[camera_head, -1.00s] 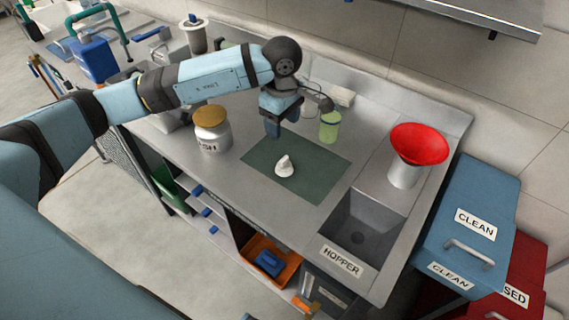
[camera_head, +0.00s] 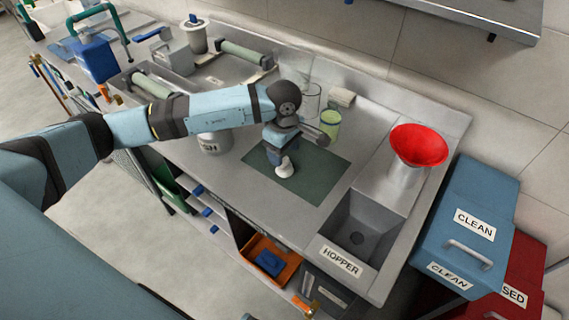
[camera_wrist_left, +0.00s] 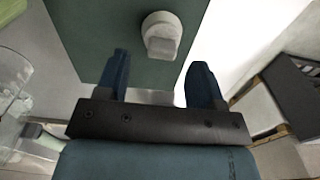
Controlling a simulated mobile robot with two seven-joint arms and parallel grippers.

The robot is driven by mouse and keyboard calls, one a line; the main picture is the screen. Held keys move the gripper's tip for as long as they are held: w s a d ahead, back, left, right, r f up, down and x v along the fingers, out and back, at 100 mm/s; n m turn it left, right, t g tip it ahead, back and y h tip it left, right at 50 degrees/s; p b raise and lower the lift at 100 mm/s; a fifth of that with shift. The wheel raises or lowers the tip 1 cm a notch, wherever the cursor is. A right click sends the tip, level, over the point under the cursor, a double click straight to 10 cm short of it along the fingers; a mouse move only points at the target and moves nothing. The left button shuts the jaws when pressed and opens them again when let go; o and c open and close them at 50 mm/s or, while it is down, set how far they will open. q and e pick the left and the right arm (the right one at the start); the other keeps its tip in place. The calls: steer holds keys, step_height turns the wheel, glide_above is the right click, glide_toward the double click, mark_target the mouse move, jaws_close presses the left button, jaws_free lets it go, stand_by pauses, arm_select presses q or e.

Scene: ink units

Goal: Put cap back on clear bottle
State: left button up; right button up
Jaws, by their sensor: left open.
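A white cap (camera_head: 286,169) with a raised grip lies on the dark green mat (camera_head: 322,176). My left gripper (camera_head: 274,157) is low over the mat, right beside the cap in the head view. In the left wrist view the gripper (camera_wrist_left: 160,66) is open, and the cap (camera_wrist_left: 161,36) sits just beyond the fingertips, roughly centred between them, with nothing held. A clear glass vessel (camera_head: 312,93), apparently the clear bottle, stands behind my wrist, partly hidden. It seems to show at the left edge of the wrist view (camera_wrist_left: 12,112). My right gripper is out of view.
A yellow-green beaker (camera_head: 330,123) stands close to my left wrist. A white jar (camera_head: 214,143) is partly under my arm. A red funnel (camera_head: 419,145) and the hopper basin (camera_head: 356,228) are to the right. The mat's right part is clear.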

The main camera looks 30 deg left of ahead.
mark_target(285, 159)
arm_select(q)
step_height(285, 159, down, 3)
steer(key=shift+s+d+f, duration=0.1)
steer(key=shift+d+f, duration=0.05)
steer(key=shift+f, duration=0.05)
steer(key=c, duration=1)
steer(key=shift+r, duration=0.1)
step_height(285, 159, up, 20)
steer(key=shift+b, duration=0.35)
